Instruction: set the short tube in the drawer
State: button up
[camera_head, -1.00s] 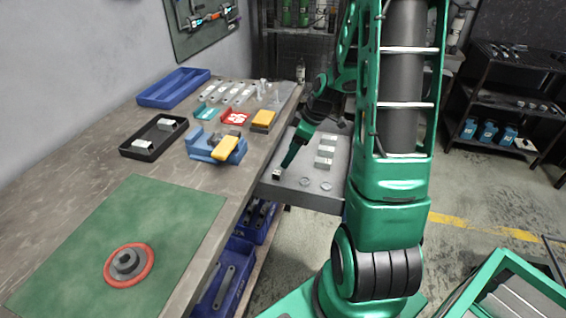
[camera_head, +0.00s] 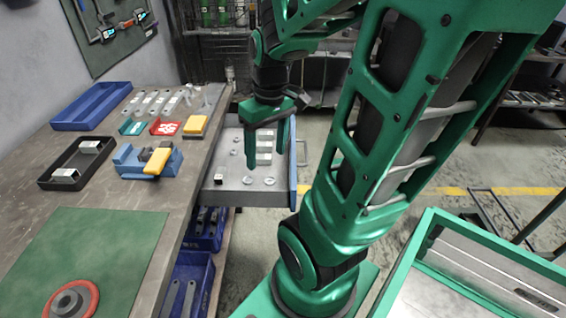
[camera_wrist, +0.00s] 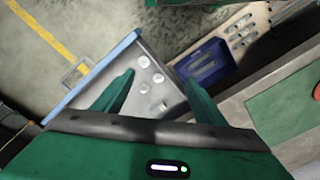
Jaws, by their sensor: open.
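The short tube (camera_head: 219,183), a small silver piece with a dark open end, rests on the floor of the pulled-out grey drawer (camera_head: 245,199), near its front left corner. It also shows small in the wrist view (camera_wrist: 164,105). My gripper (camera_head: 267,160) is open and empty. Its two green fingers point down above the drawer, to the right of the tube and apart from it. In the wrist view the spread fingers (camera_wrist: 160,80) frame the drawer floor. The fingers hide part of the drawer's contents in the head view.
On the bench stand a black tray (camera_head: 45,180) with two metal tubes, a blue vise (camera_head: 128,160) and a blue tray (camera_head: 70,120). Blue bins (camera_head: 190,275) sit below the bench.

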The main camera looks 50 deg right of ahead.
jog(key=s+a+r+m+g, duration=0.1)
jog(key=s+m, duration=0.3)
jog(key=s, duration=0.4)
jog(key=shift+s+a+r+m, duration=0.25)
jog(key=shift+a+r+m, duration=0.1)
jog(key=shift+a, duration=0.15)
